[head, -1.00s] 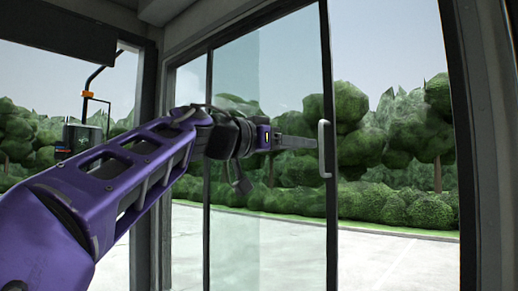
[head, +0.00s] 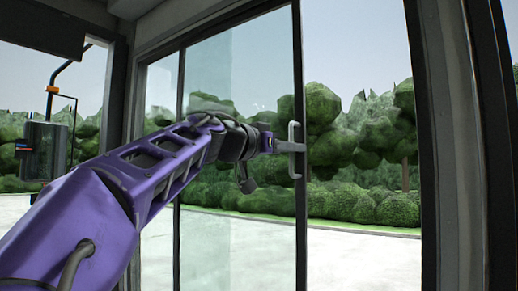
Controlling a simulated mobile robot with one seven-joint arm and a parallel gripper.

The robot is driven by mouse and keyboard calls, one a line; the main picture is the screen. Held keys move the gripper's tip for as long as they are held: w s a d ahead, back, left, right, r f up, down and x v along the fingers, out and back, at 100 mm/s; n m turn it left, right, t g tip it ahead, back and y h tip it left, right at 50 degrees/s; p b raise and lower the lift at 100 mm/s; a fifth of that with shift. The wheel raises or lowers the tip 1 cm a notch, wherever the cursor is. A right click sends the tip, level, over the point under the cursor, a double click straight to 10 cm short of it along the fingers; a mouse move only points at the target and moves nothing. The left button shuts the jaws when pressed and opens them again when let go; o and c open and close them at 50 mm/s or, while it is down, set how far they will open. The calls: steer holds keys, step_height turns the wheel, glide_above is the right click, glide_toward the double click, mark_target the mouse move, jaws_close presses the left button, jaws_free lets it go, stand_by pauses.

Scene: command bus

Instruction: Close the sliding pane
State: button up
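The sliding pane (head: 243,80) is a tinted glass panel with a dark upright edge. A pale grey upright handle (head: 293,168) sits on that right edge. To the right of this edge, up to the dark post, the view is clearer, and the pane stands apart from the post. My gripper (head: 291,147) is at the end of my purple arm, level with the handle, its fingertips overlapping the handle in this view. The fingers are seen side-on, so whether they are closed around the handle or only beside it cannot be told.
A dark post (head: 429,150) and grey frame stand at the right. Another dark upright (head: 180,100) crosses the glazing at the left. A dark box (head: 43,150) on a bent pole is at far left. Trees, hedge and pale pavement lie outside.

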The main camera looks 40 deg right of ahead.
jaws_close()
stand_by(1.0)
